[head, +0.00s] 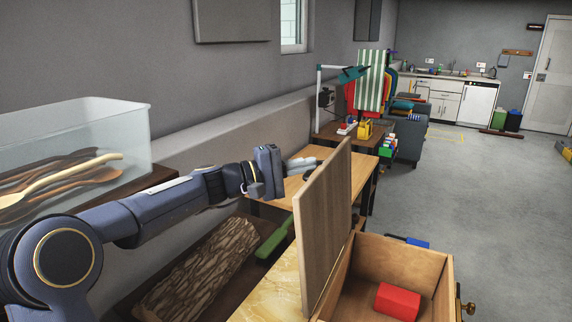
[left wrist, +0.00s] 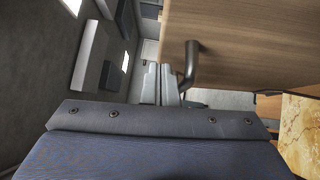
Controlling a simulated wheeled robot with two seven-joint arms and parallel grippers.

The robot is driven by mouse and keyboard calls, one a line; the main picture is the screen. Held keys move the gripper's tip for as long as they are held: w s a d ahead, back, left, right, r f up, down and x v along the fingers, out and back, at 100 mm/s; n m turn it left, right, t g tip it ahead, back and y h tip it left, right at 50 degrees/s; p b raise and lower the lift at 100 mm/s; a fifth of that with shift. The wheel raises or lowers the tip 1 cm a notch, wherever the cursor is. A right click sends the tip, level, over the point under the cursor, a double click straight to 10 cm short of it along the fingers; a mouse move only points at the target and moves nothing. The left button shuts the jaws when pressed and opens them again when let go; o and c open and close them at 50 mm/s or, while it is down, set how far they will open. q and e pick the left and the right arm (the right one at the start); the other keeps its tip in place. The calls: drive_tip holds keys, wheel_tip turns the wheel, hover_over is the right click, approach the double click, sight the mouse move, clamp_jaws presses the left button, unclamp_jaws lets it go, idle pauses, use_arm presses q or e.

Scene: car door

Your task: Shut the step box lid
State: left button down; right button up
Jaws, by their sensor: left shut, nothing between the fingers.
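The step box (head: 395,268) is a wooden box at the lower right of the head view. Its lid (head: 325,215) stands upright, open, on the box's left side. A red block (head: 398,301) lies inside the box. My left gripper (head: 310,163) is shut and empty, just left of the lid's upper far part. In the left wrist view, the shut fingers (left wrist: 160,84) are beside the broad wooden lid face (left wrist: 255,50) and a dark curved handle (left wrist: 190,62). Whether they touch is unclear. My right gripper is not in view.
A clear bin (head: 75,140) with wooden spoons stands at the left. A log (head: 200,270) and a green-handled object (head: 272,241) lie below my left arm. A wooden table (head: 345,178) stands behind the lid. Open floor (head: 490,190) lies to the right.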

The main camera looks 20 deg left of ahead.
use_arm(q)
drive_tip(key=shift+w+d, duration=0.35)
drive_tip(key=shift+d, duration=0.1)
drive_tip(key=shift+d, duration=0.1)
